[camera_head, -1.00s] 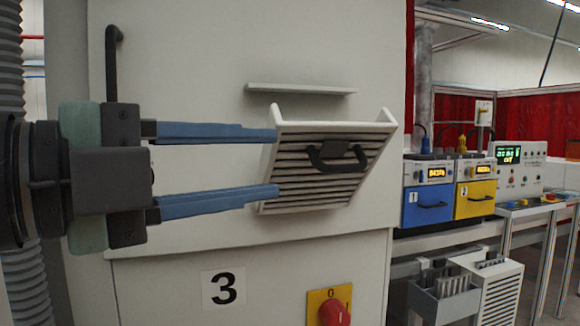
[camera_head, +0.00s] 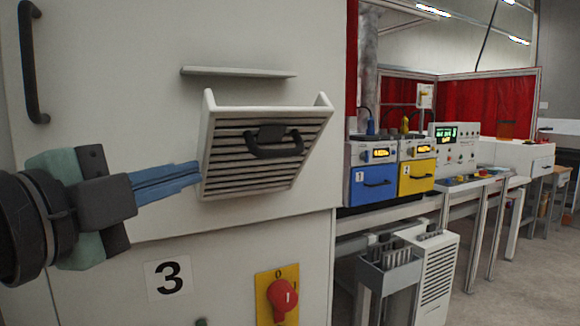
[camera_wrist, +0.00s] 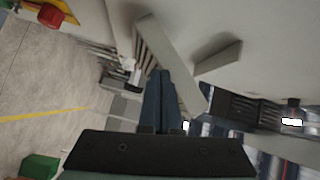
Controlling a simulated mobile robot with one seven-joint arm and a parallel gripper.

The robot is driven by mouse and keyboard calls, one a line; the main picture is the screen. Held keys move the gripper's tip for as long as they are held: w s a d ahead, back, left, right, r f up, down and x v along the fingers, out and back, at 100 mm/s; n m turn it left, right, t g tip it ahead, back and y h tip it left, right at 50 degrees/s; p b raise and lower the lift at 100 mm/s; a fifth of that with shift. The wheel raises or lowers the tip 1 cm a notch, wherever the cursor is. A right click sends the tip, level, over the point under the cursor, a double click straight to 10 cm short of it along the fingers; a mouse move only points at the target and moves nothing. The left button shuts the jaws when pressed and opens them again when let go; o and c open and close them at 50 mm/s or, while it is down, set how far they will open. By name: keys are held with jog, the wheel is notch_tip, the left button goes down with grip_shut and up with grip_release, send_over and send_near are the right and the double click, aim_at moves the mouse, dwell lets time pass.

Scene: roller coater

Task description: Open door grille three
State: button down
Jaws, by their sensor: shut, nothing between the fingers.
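The door grille (camera_head: 265,150) is a light slatted flap with a dark handle (camera_head: 273,141) on the cabinet above the label "3" (camera_head: 168,278). It stands tilted out from the cabinet at its top, with side walls showing. My gripper (camera_head: 197,173) is shut and empty, its blue fingers together. The fingertips are at the grille's left side; I cannot tell if they touch it. In the wrist view the shut fingers (camera_wrist: 158,78) point towards the grille's edge (camera_wrist: 172,62), which partly shows beside them.
A thin ledge (camera_head: 238,72) juts out above the grille. A red knob (camera_head: 283,295) on a yellow plate is below it. A dark vertical handle (camera_head: 31,62) is at upper left. Blue (camera_head: 373,184) and yellow (camera_head: 417,176) boxes stand on a bench at right.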

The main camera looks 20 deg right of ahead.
jog(key=w+f+n+y, duration=0.1)
jog(key=w+f+n+t+y, duration=0.1)
jog(key=w+f, duration=0.1)
jog(key=w+f+n+t+y+p, duration=0.1)
jog(key=shift+w+d+f+y, duration=0.25)
jog(key=shift+w+d+y, duration=0.05)
jog(key=shift+w+d, duration=0.1)
jog(key=f+y, duration=0.1)
jog(key=w+f+t+y+p, duration=0.1)
jog(key=f, duration=0.1)
jog(key=w+f+n+y, duration=0.1)
jog(key=f, duration=0.1)
jog(key=shift+w+d+t+y+p, duration=0.15)
jog(key=shift+t+y+p, duration=0.15)
jog(key=shift+y+p, duration=0.1)
jog(key=m+t+y+p, duration=0.7)
jog(key=m+t+p, duration=0.2)
jog(key=m, duration=0.6)
send_near(283, 154)
jog(key=p+x, duration=0.5)
jog(key=p, duration=0.2)
jog(key=shift+w+r, duration=0.25)
jog(key=shift+w+r+p, duration=0.15)
jog(key=shift+w+p, duration=0.2)
jog(key=shift+w, duration=0.2)
